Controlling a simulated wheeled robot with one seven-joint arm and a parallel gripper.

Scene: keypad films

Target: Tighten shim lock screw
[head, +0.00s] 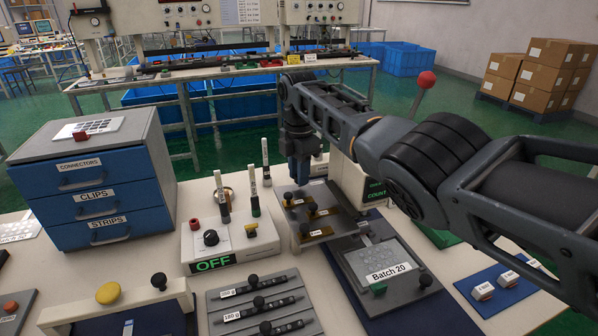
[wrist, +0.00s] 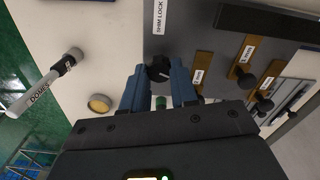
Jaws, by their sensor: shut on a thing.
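The shim lock screw is a black round knob (wrist: 158,69) with a white mark, on a grey plate (wrist: 205,32) beside a label reading SHIM LOCK (wrist: 160,16). My gripper (wrist: 158,84) has its two blue fingers on either side of the knob and is shut on it. In the head view my gripper (head: 299,178) points straight down at the back left of the shim plate (head: 318,238), and the arm and fingers hide the knob there. Brass shims (wrist: 243,70) with black knobs and small labels lie on the plate next to the gripper.
A marker-like post (wrist: 40,83) stands left of the gripper in the wrist view. The box with the green OFF display (head: 213,264) stands left of the plate. A Batch 20 tray (head: 385,258) lies in front right. The blue drawer unit (head: 95,185) is farther left.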

